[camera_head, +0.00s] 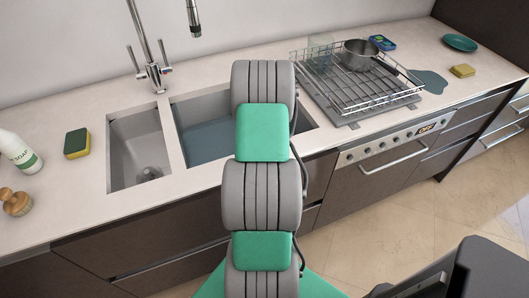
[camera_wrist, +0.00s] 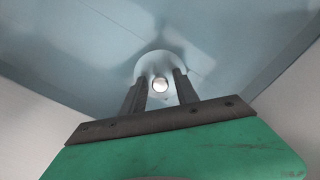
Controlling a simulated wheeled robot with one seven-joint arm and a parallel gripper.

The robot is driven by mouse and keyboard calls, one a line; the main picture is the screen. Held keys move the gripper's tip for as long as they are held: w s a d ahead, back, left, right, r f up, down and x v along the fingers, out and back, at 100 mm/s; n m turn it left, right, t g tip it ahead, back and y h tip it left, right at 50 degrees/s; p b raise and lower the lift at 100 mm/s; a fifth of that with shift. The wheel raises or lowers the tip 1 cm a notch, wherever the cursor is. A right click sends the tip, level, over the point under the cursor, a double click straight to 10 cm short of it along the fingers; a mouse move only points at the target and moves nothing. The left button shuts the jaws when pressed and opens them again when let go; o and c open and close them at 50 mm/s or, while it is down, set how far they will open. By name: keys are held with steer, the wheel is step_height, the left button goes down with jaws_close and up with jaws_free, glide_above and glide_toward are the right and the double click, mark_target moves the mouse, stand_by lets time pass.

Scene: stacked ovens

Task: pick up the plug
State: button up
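A pale round piece with a bright centre (camera_wrist: 160,84) shows at the bottom of the basin in the wrist view; it looks like the plug or its drain, and I cannot tell which. My gripper (camera_wrist: 160,75) points down at it, its two dark fingers apart on either side of the bright centre. I see no contact between fingers and piece. In the head view, my arm hides the gripper and part of the larger sink basin (camera_head: 205,140), which has a blue-grey, water-like floor.
The smaller basin (camera_head: 138,150) has an open-looking drain. A tap (camera_head: 152,70) stands behind the basins. A sponge (camera_head: 77,143), bottle (camera_head: 18,152) and brush (camera_head: 15,202) are on the left. A rack (camera_head: 360,85) with a pot (camera_head: 358,55) is on the right. Basin walls surround my gripper.

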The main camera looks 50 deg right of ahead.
jaws_close()
steer(key=shift+r, duration=0.1)
stand_by(0.4)
